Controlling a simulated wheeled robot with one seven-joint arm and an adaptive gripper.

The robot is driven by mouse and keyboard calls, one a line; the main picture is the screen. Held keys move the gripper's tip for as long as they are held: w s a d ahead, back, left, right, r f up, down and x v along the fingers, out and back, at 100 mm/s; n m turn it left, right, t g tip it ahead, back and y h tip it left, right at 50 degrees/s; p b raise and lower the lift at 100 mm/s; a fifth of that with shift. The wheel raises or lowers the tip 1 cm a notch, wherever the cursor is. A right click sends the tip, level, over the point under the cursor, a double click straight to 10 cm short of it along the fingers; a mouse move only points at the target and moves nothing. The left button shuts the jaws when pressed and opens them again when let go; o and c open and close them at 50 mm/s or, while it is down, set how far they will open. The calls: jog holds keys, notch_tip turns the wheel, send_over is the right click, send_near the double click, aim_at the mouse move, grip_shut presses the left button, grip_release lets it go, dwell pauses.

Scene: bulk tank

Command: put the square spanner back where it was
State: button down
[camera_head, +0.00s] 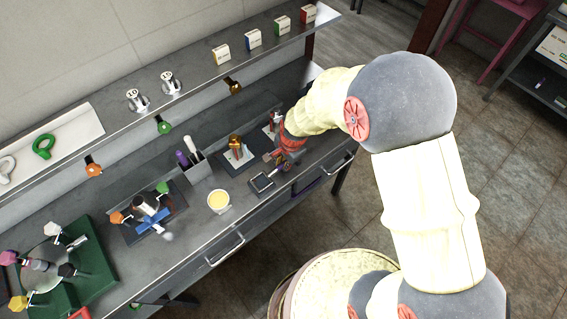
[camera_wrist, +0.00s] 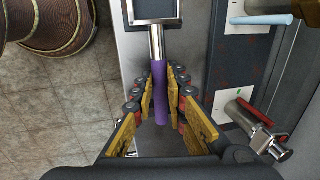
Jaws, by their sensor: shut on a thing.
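The square spanner has a purple handle (camera_wrist: 161,90), a metal shank and a square metal frame head (camera_wrist: 155,8). In the head view its square head (camera_head: 262,182) shows low over the front of the bench (camera_head: 180,225). My gripper (camera_wrist: 166,78) is shut on the purple handle, with one finger on each side. In the head view my gripper (camera_head: 280,158) is partly hidden by my arm, and most of the handle is hidden. I cannot tell whether the spanner touches the bench.
Dark pads with metal fittings (camera_head: 237,150) lie behind the spanner; a red-marked fitting (camera_wrist: 262,130) is close right in the wrist view. A cup of yellow stuff (camera_head: 218,203) and a grey holder (camera_head: 197,172) stand left.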

jog(key=shift+f, duration=0.1)
jog(key=c, duration=1.8)
grip_release()
notch_tip(320, 180, up, 12)
jog(key=s+d+p, duration=0.1)
jog(key=s+p, duration=0.1)
jog(key=shift+d, duration=0.25)
jog(key=s+d+r+n+t, duration=0.1)
jog(key=s+d+r+n, duration=0.15)
jog(key=r, duration=0.65)
jog(key=s+d+r+n+t, duration=0.1)
jog(key=s+d+r+n, duration=0.3)
jog(key=s+r, duration=0.3)
jog(key=s+d+r+n+t+h, duration=0.1)
jog(key=s+d+r+n, duration=0.3)
jog(key=s+d+r, duration=0.2)
notch_tip(320, 180, up, 2)
jog(key=s, duration=0.2)
jog(key=shift+s+d+r+n+t, duration=0.2)
jog(key=shift+s+n+t, duration=0.1)
jog(key=shift+n+t, duration=0.1)
